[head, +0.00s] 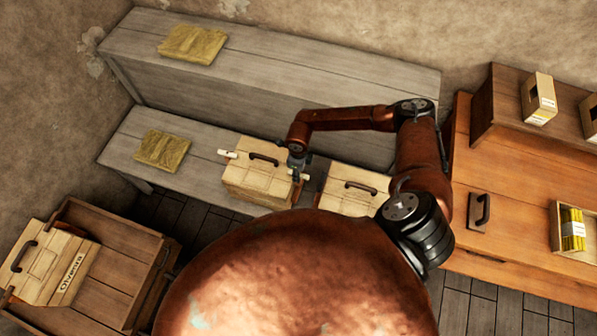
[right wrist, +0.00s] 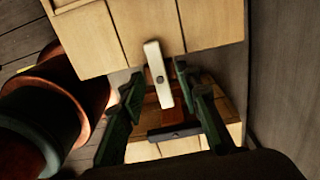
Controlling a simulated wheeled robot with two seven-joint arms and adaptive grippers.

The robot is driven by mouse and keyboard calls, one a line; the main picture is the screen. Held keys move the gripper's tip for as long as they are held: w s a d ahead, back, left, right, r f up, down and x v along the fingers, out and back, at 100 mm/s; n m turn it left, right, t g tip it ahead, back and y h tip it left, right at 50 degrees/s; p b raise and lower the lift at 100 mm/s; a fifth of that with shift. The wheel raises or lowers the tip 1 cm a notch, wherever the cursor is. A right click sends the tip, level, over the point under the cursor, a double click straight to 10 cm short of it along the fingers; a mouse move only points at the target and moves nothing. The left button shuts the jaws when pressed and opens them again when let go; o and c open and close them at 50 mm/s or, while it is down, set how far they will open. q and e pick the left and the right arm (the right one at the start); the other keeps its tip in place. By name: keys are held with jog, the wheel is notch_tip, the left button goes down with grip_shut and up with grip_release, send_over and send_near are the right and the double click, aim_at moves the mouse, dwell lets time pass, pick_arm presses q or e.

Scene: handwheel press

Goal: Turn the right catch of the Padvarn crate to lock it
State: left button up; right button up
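A pale wooden crate (head: 258,184) with a dark handle stands on the lower grey bench; no name is readable on it, so I cannot confirm it is Padvarn. Its left catch (head: 228,154) is a white bar sticking out at the left. Its right catch (right wrist: 153,62) is a white bar on a dark pivot, seen close in the right wrist view against the planked side (right wrist: 105,35). My right gripper (right wrist: 157,80) is open, with one green finger on each side of this catch and visible gaps. It also shows in the head view (head: 297,172). My left gripper is out of view.
A second handled crate (head: 343,203) stands close on the right, under my right arm. A labelled crate (head: 45,262) sits in a wooden bin (head: 118,252) at lower left. Yellowish bundles lie on the bench (head: 163,146) and shelf (head: 193,44). An orange-brown workbench (head: 530,190) is at right.

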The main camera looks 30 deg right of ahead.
notch_tip(320, 180, up, 12)
dwell(0.5)
dwell(0.4)
